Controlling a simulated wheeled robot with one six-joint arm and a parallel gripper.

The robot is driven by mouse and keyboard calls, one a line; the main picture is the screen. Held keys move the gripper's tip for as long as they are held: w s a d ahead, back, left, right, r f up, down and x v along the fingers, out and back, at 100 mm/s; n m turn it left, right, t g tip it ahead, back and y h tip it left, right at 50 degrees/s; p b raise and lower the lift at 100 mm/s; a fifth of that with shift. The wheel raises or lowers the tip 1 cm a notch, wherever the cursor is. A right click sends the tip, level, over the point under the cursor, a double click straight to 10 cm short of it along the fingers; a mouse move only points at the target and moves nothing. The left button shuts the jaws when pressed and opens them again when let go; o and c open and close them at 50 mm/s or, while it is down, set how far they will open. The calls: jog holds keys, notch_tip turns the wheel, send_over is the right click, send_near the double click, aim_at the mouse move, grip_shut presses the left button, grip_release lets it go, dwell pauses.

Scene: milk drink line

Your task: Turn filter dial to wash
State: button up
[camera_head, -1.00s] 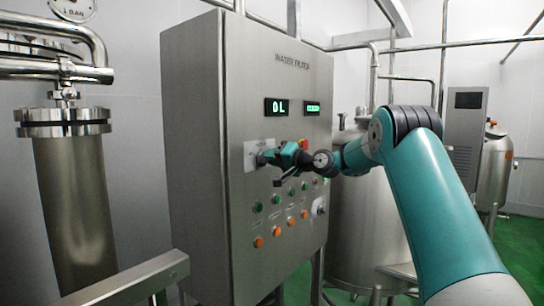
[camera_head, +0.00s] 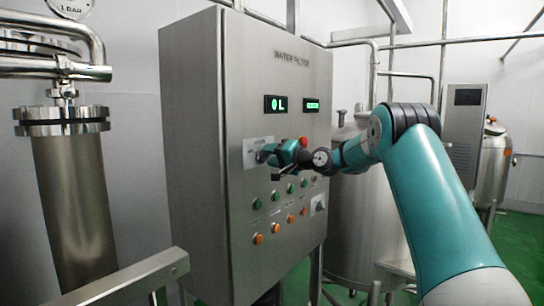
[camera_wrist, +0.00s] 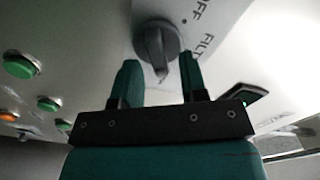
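The filter dial (camera_wrist: 157,46) is a dark grey knob on a pale label plate (camera_wrist: 215,25) marked "OFF" and "FILT" in the wrist view. In the head view the plate (camera_head: 258,149) is on the front of the water filter cabinet (camera_head: 205,130), and my gripper mostly hides the dial. My gripper (camera_wrist: 160,78) is open, its two teal fingers apart at either side of the dial's lower part. I cannot tell whether they touch it. It also shows in the head view (camera_head: 266,155) close to the panel. The wash mark is not readable.
Green buttons (camera_head: 257,204) and orange buttons (camera_head: 258,239) sit below the dial. A red button (camera_head: 303,141) is near my gripper. Two green displays (camera_head: 277,104) are above. A filter column (camera_head: 72,205) stands left, a steel tank (camera_head: 365,220) behind my arm.

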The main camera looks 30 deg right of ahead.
jog(key=shift+s, duration=0.1)
jog(key=b+v, duration=0.8)
jog(key=v, duration=0.9)
jog(key=shift+s, duration=0.1)
